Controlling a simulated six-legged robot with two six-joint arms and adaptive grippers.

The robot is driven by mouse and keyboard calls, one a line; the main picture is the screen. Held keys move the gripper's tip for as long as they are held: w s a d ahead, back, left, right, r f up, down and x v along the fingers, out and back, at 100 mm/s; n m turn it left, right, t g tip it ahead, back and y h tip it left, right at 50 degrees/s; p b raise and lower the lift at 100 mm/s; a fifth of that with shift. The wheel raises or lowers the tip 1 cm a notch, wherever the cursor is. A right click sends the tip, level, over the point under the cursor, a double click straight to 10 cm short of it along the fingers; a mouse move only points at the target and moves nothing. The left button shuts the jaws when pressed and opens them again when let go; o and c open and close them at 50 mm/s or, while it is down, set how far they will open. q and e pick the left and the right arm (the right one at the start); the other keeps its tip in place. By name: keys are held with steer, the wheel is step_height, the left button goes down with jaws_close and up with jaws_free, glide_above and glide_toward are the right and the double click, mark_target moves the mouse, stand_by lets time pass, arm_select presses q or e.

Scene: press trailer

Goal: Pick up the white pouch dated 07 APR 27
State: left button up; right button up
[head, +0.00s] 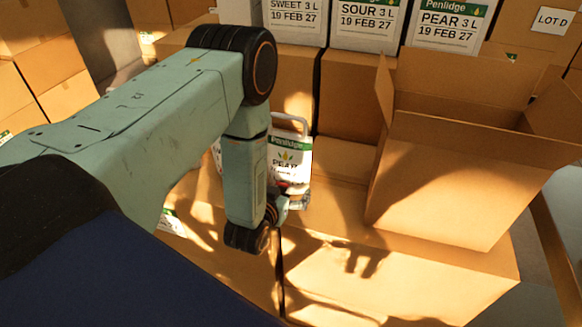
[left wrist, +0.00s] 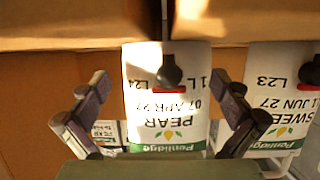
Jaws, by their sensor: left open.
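The white pouch reading PEAR, 07 APR 27 and L24 (left wrist: 168,115) appears upside down in the middle of the left wrist view, with a dark cap and red ring. My left gripper (left wrist: 168,92) is open, one finger near each side edge of this pouch; I see no contact. In the head view a white Penlidge pouch (head: 290,155) with a looped handle stands just beyond my left gripper (head: 285,204), partly hidden by it. Its date is unreadable there. A second white pouch (left wrist: 283,95), reading SWEET and ending in 1 JUN 27, stands to the right in the wrist view. My right gripper is not in view.
An open cardboard carton (head: 460,185) stands at the right on other cartons. White labelled boxes (head: 368,22) line the back. Stacked cartons (head: 40,60) fill the left. A carton top (head: 400,275) in front is clear, with arm shadows on it.

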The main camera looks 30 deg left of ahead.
arm_select(q)
steer(key=shift+w+a+f, duration=0.2)
steer(key=shift+a+f, duration=0.15)
steer(key=shift+a, duration=0.2)
steer(key=shift+a+f, duration=0.1)
steer(key=shift+a, duration=0.15)
steer(key=shift+c, duration=1.5)
steer(key=shift+s+d+r, duration=0.2)
steer(key=shift+d+r, duration=0.2)
steer(key=shift+d, duration=0.25)
steer(key=c, duration=0.4)
steer(key=shift+w+a+f, duration=0.15)
steer(key=shift+a+f, duration=0.15)
steer(key=shift+a, duration=0.25)
steer(key=c, duration=0.6)
steer(key=shift+d+r, duration=0.15)
steer(key=shift+d, duration=0.25)
steer(key=c, duration=0.5)
steer(key=shift+c, duration=1.4)
steer(key=shift+a, duration=0.2)
jaws_close()
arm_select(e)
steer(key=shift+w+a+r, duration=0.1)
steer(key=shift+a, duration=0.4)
